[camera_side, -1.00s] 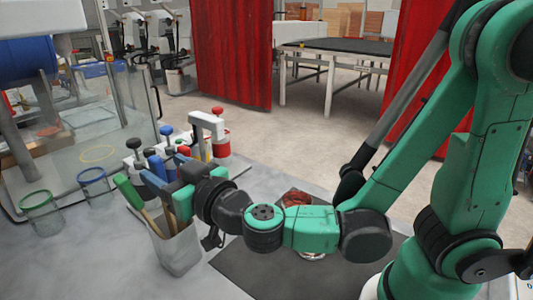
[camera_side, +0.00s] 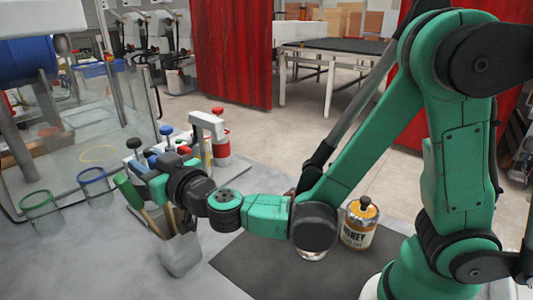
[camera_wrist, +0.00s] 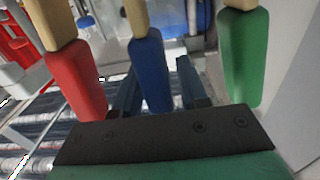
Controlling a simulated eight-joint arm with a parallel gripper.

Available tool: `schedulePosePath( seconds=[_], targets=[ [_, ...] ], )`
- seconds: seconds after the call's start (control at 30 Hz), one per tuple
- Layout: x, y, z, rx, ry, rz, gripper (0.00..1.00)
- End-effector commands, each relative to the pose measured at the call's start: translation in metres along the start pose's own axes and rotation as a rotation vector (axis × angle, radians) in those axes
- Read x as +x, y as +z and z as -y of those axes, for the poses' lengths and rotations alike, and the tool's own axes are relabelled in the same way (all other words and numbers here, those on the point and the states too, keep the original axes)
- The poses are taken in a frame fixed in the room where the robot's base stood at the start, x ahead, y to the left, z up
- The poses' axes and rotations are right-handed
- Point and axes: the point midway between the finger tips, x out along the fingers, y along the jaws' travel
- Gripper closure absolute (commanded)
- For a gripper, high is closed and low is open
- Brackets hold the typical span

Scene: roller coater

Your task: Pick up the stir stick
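Stir sticks with coloured handles stand in a grey container (camera_side: 182,256) in the side view. The green handle (camera_side: 128,191) leans out to the left and shows at right in the wrist view (camera_wrist: 244,58). In the wrist view a blue handle (camera_wrist: 149,70) is in the middle and a red handle (camera_wrist: 77,85) is at left. My gripper (camera_wrist: 160,85) is at the handles, its two fingers apart. The blue handle overlaps the space between them, with a gap visible towards the right finger. In the side view my gripper (camera_side: 162,188) is over the container and its fingertips are hard to see.
A honey tin (camera_side: 360,225) stands on the dark mat (camera_side: 250,268) behind my arm. A red can (camera_side: 221,147) and several knobbed tools stand beyond the container. A green-rimmed jar (camera_side: 40,210) and a blue-rimmed jar (camera_side: 93,185) are at left. The front left bench is clear.

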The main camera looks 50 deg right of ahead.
Motion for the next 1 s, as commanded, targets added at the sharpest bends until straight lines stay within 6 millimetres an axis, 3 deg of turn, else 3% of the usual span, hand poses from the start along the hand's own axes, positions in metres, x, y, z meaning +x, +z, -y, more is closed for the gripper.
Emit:
schedulePosePath(
  seconds=[0.03,0.1,0.13,0.63,1.0],
  targets=[
    [0.000,0.000,0.000,0.000,0.000,0.000,0.79],
    [0.000,0.000,0.000,0.000,0.000,0.000,0.99],
    [0.000,0.000,0.000,0.000,0.000,0.000,1.00],
    [0.000,-0.005,0.000,0.000,0.000,0.000,1.00],
    [0.000,-0.041,0.000,0.000,0.000,0.000,1.00]
  ],
)
